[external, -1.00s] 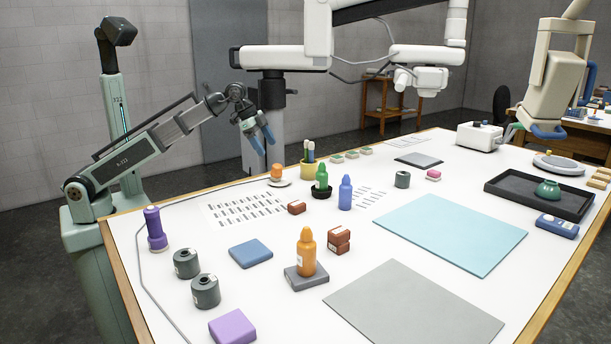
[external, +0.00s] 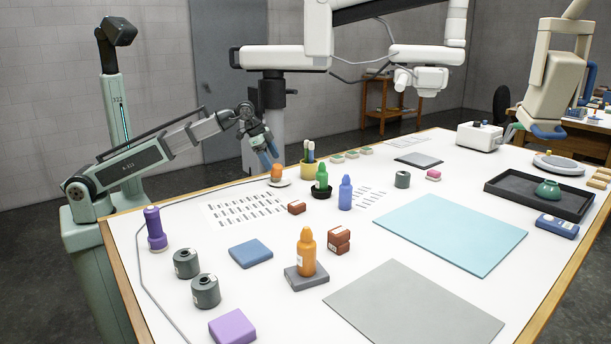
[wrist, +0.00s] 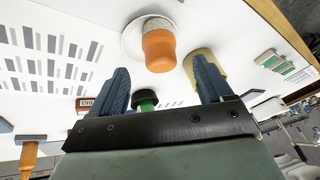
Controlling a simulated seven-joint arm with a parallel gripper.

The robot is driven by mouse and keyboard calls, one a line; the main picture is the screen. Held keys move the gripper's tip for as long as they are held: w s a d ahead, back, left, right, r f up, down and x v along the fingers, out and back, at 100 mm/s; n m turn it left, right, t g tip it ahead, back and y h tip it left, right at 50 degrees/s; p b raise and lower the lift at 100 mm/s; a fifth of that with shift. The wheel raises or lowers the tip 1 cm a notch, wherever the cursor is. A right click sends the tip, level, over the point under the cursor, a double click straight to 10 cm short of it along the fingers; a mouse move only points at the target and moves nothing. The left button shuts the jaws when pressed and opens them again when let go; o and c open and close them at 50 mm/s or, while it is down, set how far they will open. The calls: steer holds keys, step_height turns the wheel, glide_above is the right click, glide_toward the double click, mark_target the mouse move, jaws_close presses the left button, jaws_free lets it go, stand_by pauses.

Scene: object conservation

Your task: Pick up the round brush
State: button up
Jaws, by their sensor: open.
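What looks like the round brush is an orange knob-like handle (external: 277,171) on a flat round whitish base, standing near the table's far left edge. It also shows at the top of the wrist view (wrist: 160,50), seen from above. My gripper (external: 269,158) is open and empty, just above and slightly left of it. In the wrist view, the orange handle lies ahead of the gap between my two blue fingers, touching neither. A yellow cup (external: 309,168) with several upright sticks stands just right of it; their tips are too small to make out.
A printed sheet (external: 240,208) lies in front. A purple bottle (external: 155,230) and orange bottle (external: 307,252) are farther off. A cable runs along the left edge.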

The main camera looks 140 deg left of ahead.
mark_target(275, 165)
steer(key=shift+x, duration=2.9)
steer(key=shift+s, duration=0.1)
steer(key=c, duration=1.2)
step_height(275, 165, up, 9)
steer(key=shift+r, duration=0.15)
steer(key=shift+c, duration=0.2)
steer(key=shift+w+r+n+t, duration=0.2)
steer(key=shift+w+n+t, duration=0.3)
steer(key=shift+n+t, duration=0.5)
steer(key=shift+w+f+t+y, duration=0.1)
steer(key=shift+f+t+y, duration=0.2)
steer(key=shift+f, duration=4.6)
